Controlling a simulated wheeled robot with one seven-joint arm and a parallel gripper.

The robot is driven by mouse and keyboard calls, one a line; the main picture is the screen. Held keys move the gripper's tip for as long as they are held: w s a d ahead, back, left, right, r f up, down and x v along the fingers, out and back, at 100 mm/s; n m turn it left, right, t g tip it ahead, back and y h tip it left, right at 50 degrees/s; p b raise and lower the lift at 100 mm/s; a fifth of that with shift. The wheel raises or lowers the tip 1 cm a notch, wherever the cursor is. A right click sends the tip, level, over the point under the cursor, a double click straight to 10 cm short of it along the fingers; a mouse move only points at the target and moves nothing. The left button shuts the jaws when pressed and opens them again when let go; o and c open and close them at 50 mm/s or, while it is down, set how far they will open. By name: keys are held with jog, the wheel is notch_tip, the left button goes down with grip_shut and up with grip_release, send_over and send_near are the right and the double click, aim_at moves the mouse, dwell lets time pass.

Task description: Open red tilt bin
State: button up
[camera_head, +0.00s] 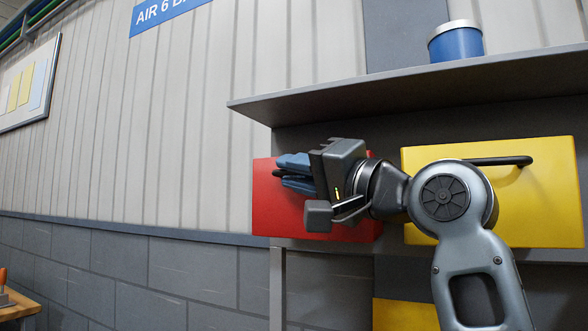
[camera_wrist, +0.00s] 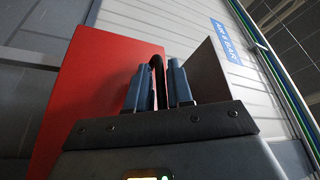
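The red tilt bin (camera_head: 270,212) hangs under the shelf, left of a yellow bin. Its front looks upright and closed in the head view. In the wrist view its red front panel (camera_wrist: 85,85) fills the left of the picture. My gripper (camera_head: 292,172) is in front of the red bin's upper part and hides its handle in the head view. In the wrist view the black handle (camera_wrist: 157,68) runs between the two blue fingers of my gripper (camera_wrist: 161,88). The fingers are close together and look shut on it; contact itself is hard to see.
A grey shelf (camera_head: 400,95) juts out just above the bins and carries a blue can (camera_head: 456,43). The yellow bin (camera_head: 545,200) with a black handle is at right, partly behind my arm. Another yellow bin (camera_head: 402,315) sits lower.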

jog(key=shift+w+a, duration=0.15)
jog(key=shift+a, duration=0.05)
grip_shut()
dwell(0.4)
